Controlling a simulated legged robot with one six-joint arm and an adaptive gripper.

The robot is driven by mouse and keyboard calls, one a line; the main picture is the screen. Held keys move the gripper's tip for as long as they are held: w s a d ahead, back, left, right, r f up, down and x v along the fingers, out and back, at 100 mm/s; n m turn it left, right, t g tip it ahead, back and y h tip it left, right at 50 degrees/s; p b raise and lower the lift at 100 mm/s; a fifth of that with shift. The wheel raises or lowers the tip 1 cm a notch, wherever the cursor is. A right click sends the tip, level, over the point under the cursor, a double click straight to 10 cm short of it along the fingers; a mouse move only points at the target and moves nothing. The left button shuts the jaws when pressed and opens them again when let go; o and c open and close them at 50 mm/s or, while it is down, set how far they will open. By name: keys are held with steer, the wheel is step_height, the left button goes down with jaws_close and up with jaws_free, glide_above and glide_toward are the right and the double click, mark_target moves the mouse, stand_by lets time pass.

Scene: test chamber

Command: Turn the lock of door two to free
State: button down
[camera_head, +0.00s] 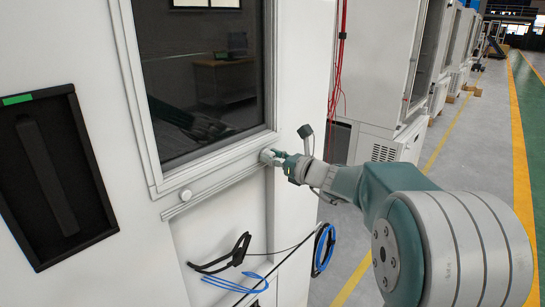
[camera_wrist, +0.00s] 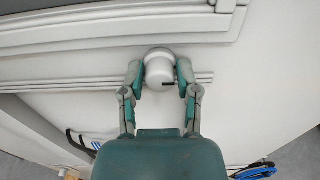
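A white panel with a dark framed window (camera_head: 205,75) fills the left of the head view; no door number is readable. A round pale lock knob (camera_wrist: 160,68) with a small black mark at its lower right sits on a rail below the frame. My gripper (camera_wrist: 160,78) has one finger on each side of this knob, and both fingertips appear to touch it. In the head view my gripper (camera_head: 279,157) is at the lower right corner of the window frame, covering part of the knob.
A dark recessed handle panel (camera_head: 48,175) with a green label is at the left. Black and blue cables (camera_head: 240,270) hang below the window. Red cables (camera_head: 338,65) hang beside another white cabinet (camera_head: 375,60). Open floor with yellow lines lies at the right.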

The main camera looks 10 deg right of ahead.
stand_by(0.3)
steer(key=n, duration=0.3)
steer(key=shift+s+n, duration=0.1)
steer(key=shift+n, duration=0.3)
steer(key=n, duration=0.5)
steer(key=shift+a+n, duration=0.1)
steer(key=shift+n, duration=0.2)
steer(key=n, duration=0.4)
steer(key=shift+f, duration=0.15)
steer(key=shift+s+f+n, duration=0.1)
steer(key=shift+f+n, duration=0.05)
steer(key=shift+n, duration=1.95)
steer(key=shift+c, duration=1.8)
jaws_free()
steer(key=shift+f, duration=0.1)
